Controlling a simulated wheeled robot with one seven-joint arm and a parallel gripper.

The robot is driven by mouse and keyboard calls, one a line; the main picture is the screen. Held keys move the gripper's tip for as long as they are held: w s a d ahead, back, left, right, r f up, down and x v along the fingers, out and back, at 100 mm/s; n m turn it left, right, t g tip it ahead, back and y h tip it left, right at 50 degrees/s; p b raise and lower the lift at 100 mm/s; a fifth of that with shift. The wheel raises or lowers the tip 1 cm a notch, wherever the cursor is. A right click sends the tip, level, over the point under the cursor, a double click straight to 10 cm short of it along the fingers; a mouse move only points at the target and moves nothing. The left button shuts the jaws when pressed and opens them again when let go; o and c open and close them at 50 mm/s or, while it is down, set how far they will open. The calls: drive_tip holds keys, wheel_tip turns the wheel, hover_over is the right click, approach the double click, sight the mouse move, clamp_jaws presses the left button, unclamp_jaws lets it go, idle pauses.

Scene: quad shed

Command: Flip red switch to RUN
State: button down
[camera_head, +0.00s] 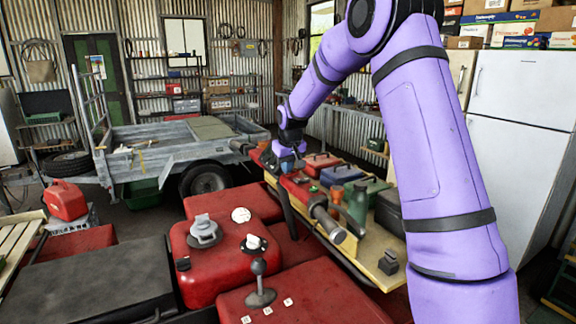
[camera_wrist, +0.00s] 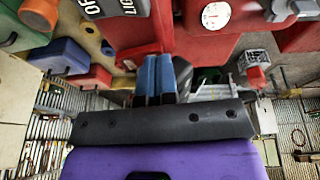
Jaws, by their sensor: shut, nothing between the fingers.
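My gripper (camera_head: 284,151) is at the far end of my purple arm, near the far end of the handlebar in the head view. In the wrist view its blue fingers (camera_wrist: 160,78) are pressed together with nothing between them. A red switch block (camera_head: 299,184) seems to sit by the handlebar grip (camera_head: 328,222).
The red quad tank (camera_head: 205,262) with its grey cap (camera_head: 204,231) and a white gauge (camera_head: 241,215) fills the foreground. A wooden bench (camera_head: 378,255) with coloured cases stands right of the handlebar. A trailer (camera_head: 150,150) stands behind; fridges (camera_head: 520,145) stand right.

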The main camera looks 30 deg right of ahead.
drive_tip(key=shift+d, duration=0.2)
drive_tip(key=shift+d+r, duration=0.3)
drive_tip(key=shift+d, duration=0.35)
drive_tip(key=w+a+v, duration=0.1)
drive_tip(key=a+v, duration=0.1)
drive_tip(key=v, duration=1.1)
drive_tip(key=shift+r, duration=0.45)
